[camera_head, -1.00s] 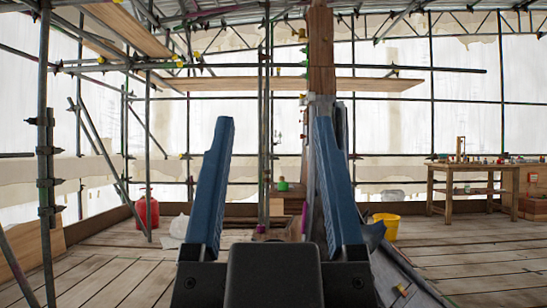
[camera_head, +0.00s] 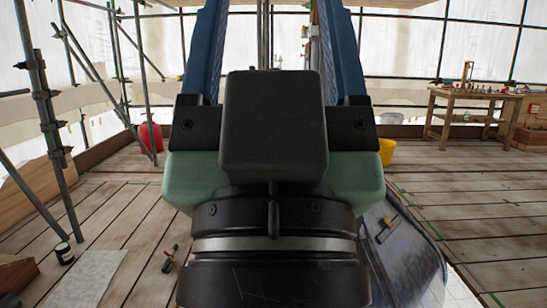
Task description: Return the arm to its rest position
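My gripper (camera_head: 273,22) fills the middle of the head view, seen from behind. Its two blue fingers stand well apart and point up and away, and their tips run out of the top of the picture. Nothing shows held between the parts of the fingers that I see. The black and green wrist below hides the middle of the floor and whatever stands straight ahead.
Scaffold poles (camera_head: 42,90) stand at the left, with a red container (camera_head: 150,137) behind. A yellow bucket (camera_head: 386,151) is right of my gripper. A wooden workbench (camera_head: 470,100) with small items stands back right. A grey sheet-covered shape (camera_head: 412,250) lies right. Plank floor is open at right.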

